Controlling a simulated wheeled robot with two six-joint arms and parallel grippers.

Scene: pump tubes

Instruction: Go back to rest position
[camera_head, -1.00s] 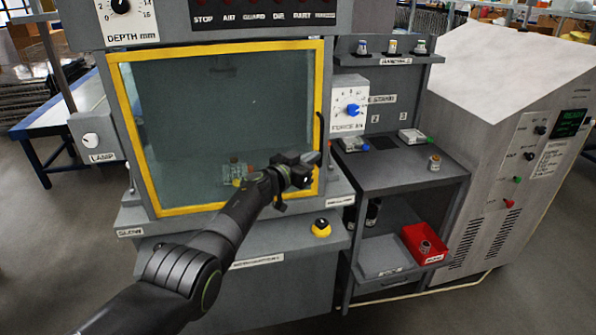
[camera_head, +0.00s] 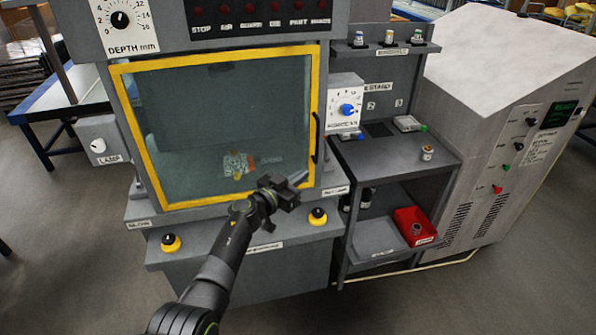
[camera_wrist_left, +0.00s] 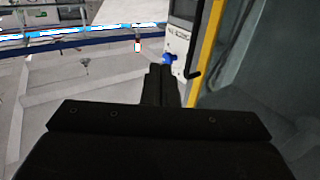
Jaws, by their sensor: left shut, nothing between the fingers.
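My left gripper (camera_head: 282,190) is shut and empty. It hangs in front of the lower right part of the yellow-framed guard door (camera_head: 221,120) of the grey press, above the front ledge with the yellow buttons. In the left wrist view my left gripper's fingers (camera_wrist_left: 161,84) lie together, with the yellow door frame (camera_wrist_left: 207,50) and its dark handle (camera_wrist_left: 192,74) just to their right. Whether the gripper touches the door cannot be told; a small gap seems to show. My right gripper is in neither view.
Yellow buttons (camera_head: 171,243) and (camera_head: 318,216) stand on the press's front ledge. To the right is a grey side stand (camera_head: 400,160) with small parts on its shelves and a red bin (camera_head: 415,226). A slanted white cabinet (camera_head: 500,120) stands farther right. The floor at the left is clear.

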